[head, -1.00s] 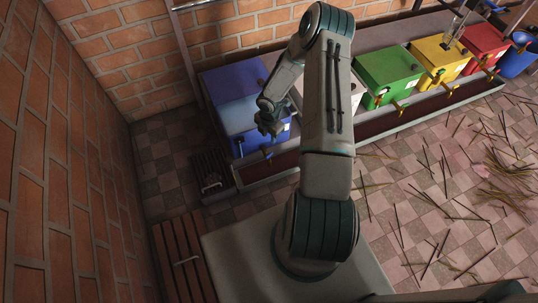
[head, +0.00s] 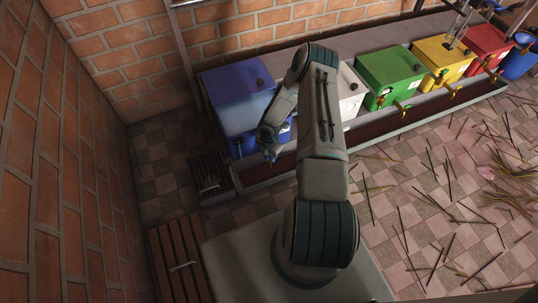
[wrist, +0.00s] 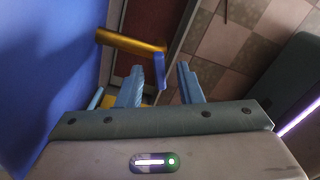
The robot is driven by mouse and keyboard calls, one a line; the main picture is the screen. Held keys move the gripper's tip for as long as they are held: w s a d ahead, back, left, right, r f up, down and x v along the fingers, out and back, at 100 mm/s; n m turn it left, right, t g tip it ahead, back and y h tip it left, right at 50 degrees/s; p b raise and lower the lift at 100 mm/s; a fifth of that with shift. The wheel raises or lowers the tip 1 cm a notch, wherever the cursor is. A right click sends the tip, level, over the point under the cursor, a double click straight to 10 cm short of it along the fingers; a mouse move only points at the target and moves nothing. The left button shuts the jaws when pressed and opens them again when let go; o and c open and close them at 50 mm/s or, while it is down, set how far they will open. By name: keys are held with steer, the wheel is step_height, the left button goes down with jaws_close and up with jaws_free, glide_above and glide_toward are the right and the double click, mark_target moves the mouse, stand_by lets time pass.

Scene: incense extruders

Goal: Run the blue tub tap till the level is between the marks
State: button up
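The blue tub (head: 240,105) stands at the left end of the row, with a dark lid knob on top. In the wrist view its blue wall (wrist: 50,60) fills the left side. Its brass tap (wrist: 130,42) sticks out from the wall, with a blue lever (wrist: 160,72) hanging at its end. My gripper (wrist: 160,78) is open, its pale blue fingers apart on either side of the lever. I cannot tell whether they touch it. In the head view my gripper (head: 270,154) is low at the tub's front and hides the tap. The level and marks cannot be made out.
White (head: 351,92), green (head: 392,72), yellow (head: 440,58) and red (head: 487,45) tubs continue to the right. A dark trough (head: 268,170) runs below the taps. A small slatted crate (head: 209,180) stands left of it. Thin sticks (head: 440,190) litter the floor at right.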

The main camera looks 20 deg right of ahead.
jaws_close()
steer(key=shift+f+m+b, duration=0.1)
steer(key=shift+m+b, duration=0.65)
steer(key=shift+m, duration=0.45)
steer(key=shift+m+b, duration=0.3)
steer(key=shift+m, duration=1)
jaws_free()
steer(key=shift+r, duration=0.2)
